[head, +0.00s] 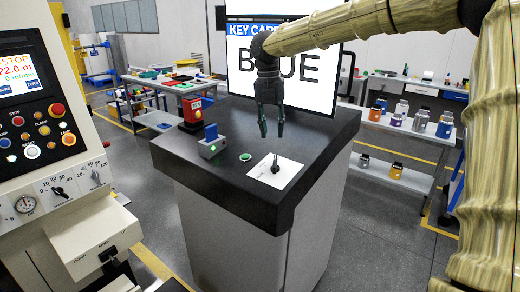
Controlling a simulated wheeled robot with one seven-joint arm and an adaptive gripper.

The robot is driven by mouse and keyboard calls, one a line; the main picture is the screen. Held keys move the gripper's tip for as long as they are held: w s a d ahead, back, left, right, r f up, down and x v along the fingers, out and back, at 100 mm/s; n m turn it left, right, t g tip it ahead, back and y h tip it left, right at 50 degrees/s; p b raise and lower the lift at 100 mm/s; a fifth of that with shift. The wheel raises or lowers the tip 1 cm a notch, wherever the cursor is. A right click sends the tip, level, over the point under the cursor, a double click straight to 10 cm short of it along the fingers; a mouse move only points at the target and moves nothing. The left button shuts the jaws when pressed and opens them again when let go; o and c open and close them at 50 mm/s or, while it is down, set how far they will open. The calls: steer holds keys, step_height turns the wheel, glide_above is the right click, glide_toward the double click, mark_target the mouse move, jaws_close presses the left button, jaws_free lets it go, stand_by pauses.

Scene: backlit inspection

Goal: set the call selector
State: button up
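The call selector (276,169) is a small black knob on a white square plate (260,171), near the front right of the dark console top. Its exact pointing direction is too small to read. My gripper (272,133) points down above the console top, up and slightly left of the selector in the picture. Its two dark fingers are apart with nothing between them. It does not appear to touch the knob. A large screen (300,45) behind my gripper shows a blue header reading "KEY CAR…" and the word "BLUE", partly covered by my gripper and arm.
On the console (235,115) stand a grey box (210,150) with a blue piece in its top, a green button (245,157) and a red box (192,112). A control panel (40,120) is close at left. A shelf (415,125) with containers stands at right.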

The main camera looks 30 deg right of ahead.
mark_target(275, 157)
step_height(275, 157, down, 9)
steer(key=shift+s+d+r+p, duration=0.1)
steer(key=shift+d+p, duration=0.05)
steer(key=shift+p, duration=0.75)
steer(key=shift+d+f, duration=0.1)
steer(key=shift+f, duration=0.2)
steer(key=shift+s+f, duration=0.1)
steer(key=shift+s, duration=1)
steer(key=shift+w+f, duration=0.25)
steer(key=shift+w, duration=0.4)
steer(key=shift+c, duration=0.8)
steer(key=shift+s+r, duration=0.15)
steer(key=shift+s, duration=0.05)
jaws_close()
